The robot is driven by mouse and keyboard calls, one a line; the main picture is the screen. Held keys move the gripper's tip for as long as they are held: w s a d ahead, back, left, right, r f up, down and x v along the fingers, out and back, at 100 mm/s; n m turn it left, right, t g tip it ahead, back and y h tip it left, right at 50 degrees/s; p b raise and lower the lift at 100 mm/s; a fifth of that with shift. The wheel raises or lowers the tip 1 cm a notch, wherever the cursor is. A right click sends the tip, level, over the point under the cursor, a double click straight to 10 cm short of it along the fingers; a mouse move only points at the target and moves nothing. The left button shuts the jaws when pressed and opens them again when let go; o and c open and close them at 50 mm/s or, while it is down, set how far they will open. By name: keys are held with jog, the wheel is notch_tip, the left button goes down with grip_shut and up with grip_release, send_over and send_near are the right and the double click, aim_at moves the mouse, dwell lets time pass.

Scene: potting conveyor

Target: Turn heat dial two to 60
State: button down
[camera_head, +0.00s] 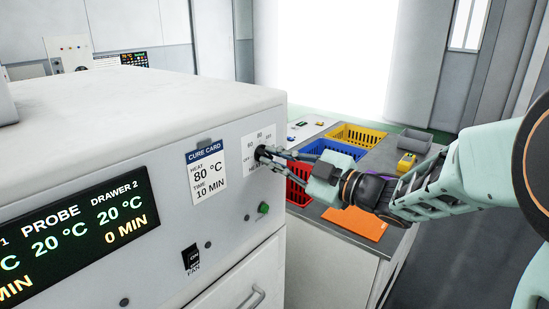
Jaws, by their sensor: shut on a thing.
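A dial plate (250,139) with printed numbers is on the right end of the white machine's front panel. My gripper (265,155) is shut on the dark dial knob (259,153) in front of this plate. The fingers hide part of the knob and some of the print, so I cannot read where the knob points or the dial's full label. A cure card (207,174) left of the dial reads heat 80 °C, time 10 min. The display (75,237) shows probe 20 °C and drawer 2 at 20 °C and 0 min.
A green button (264,208) and a black fan switch (191,257) sit below the dial, above a drawer handle (251,299). Behind my gripper, a grey bench (330,238) holds yellow (357,134), blue and red bins and an orange mat (355,224).

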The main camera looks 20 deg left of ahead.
jog(key=c, duration=2)
grip_release()
jog(key=v, duration=1.2)
jog(key=shift+s+f, duration=0.1)
